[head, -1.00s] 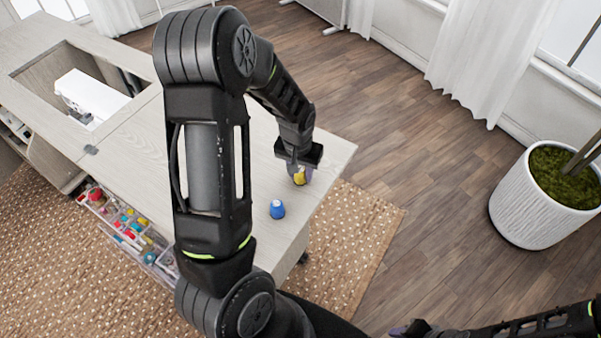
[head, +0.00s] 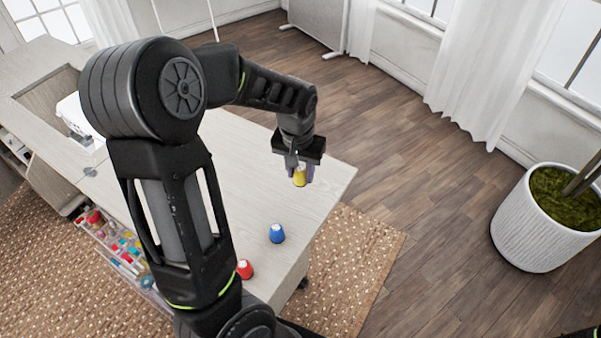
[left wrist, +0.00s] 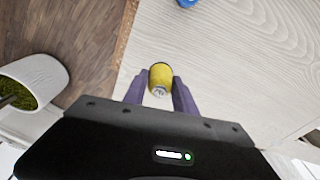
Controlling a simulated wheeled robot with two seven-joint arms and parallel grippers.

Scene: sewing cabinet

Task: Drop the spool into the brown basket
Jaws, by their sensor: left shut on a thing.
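A yellow spool (head: 299,176) with a pale end is held between the purple fingers of my left gripper (head: 299,172). In the left wrist view the yellow spool (left wrist: 161,79) sits between the fingertips (left wrist: 159,88), which are shut on it. It appears to be above the table top, near the table's right edge. A blue spool (head: 277,233) stands on the table closer to me, and a red spool (head: 244,269) stands near the front edge. I see no brown basket in these views. My right gripper is out of the picture.
The pale wooden cabinet top (head: 255,150) is mostly clear around the gripper. An open drawer of sewing supplies (head: 118,245) is at lower left. A white planter (head: 540,230) stands on the floor at right. A brown dotted rug (head: 350,260) lies beneath.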

